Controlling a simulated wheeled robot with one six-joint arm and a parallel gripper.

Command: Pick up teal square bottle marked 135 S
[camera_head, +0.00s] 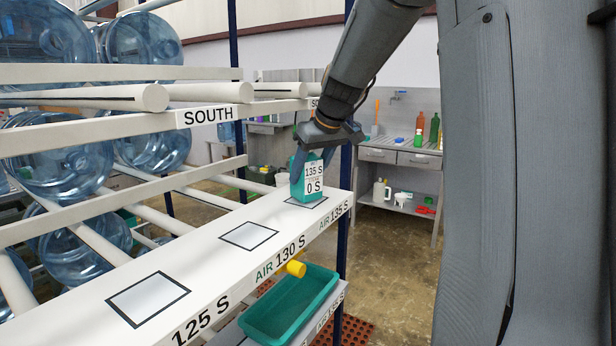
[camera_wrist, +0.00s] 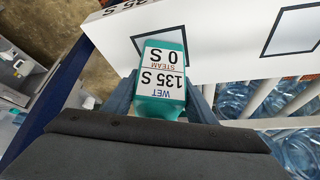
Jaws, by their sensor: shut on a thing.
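The teal square bottle marked 135 S (camera_head: 308,190) stands upright at the far end of the white shelf, at the outlined square by the AIR 135 S label. It also shows in the wrist view (camera_wrist: 163,72), with its label reading WET 135 S, STEAM 0 S. My gripper (camera_head: 313,160) reaches down from above and is shut on the bottle, with a finger on each side of it. In the wrist view my gripper's fingers (camera_wrist: 162,98) flank the bottle's sides. Whether the bottle's base touches the shelf is hard to tell.
The white shelf (camera_head: 205,262) has empty outlined squares marked 125 S and 130 S. A rack of large blue jugs (camera_head: 60,160) stands at left. A bench with bottles (camera_head: 400,155) stands behind.

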